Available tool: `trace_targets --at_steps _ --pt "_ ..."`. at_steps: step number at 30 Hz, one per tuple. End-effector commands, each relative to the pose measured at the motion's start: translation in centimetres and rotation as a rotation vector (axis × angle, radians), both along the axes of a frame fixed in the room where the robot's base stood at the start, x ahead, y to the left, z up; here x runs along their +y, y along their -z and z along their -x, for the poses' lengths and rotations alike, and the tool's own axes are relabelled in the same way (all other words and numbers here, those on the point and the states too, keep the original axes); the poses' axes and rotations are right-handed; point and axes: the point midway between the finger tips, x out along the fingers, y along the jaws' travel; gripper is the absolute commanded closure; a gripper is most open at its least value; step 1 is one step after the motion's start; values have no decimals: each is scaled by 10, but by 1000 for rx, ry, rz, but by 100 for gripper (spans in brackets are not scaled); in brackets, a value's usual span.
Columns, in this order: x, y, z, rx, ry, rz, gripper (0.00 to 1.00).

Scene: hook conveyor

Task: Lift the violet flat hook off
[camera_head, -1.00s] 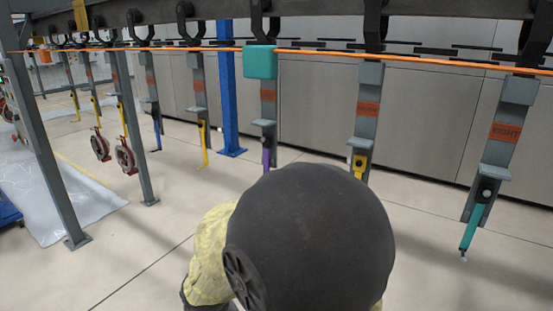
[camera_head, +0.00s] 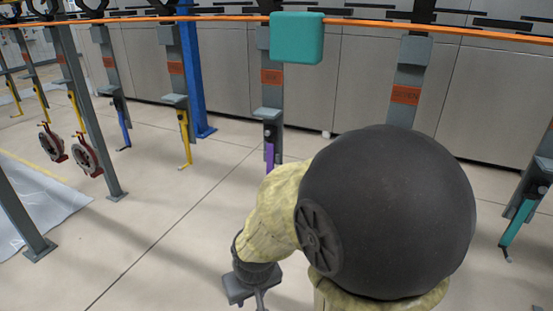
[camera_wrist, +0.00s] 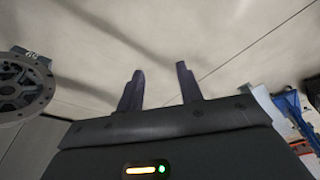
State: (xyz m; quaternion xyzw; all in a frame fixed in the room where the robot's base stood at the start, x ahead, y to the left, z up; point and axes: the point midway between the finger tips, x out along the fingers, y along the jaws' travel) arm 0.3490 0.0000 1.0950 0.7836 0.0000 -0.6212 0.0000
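The violet flat hook (camera_head: 269,157) hangs at the lower end of a grey hanger (camera_head: 270,92) with an orange label, near the middle of the head view. Its lower end is close to my yellow-sleeved arm in the picture and may be partly hidden. My gripper (camera_wrist: 160,75) shows in the wrist view with its two dark fingers apart and nothing between them, over bare floor. In the head view my gripper is low in the picture, below the violet hook and apart from it, its fingers partly cut off by the lower edge.
A teal block (camera_head: 297,38) sits at the orange line (camera_head: 375,24) in front of the hanger's top. Yellow (camera_head: 184,138), blue (camera_head: 123,128) and teal (camera_head: 520,218) hooks hang on neighbouring hangers. A blue post (camera_head: 193,80) stands behind.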

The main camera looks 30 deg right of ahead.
Motion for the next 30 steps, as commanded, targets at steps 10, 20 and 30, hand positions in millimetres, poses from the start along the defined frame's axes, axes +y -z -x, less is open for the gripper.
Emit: trace_targets --at_steps 10,20,30 --pt "2 -1 -4 -15 2 -6 42" --pt "28 -40 -96 -370 113 -82 42" --pt "10 -119 -187 -875 395 52 42"
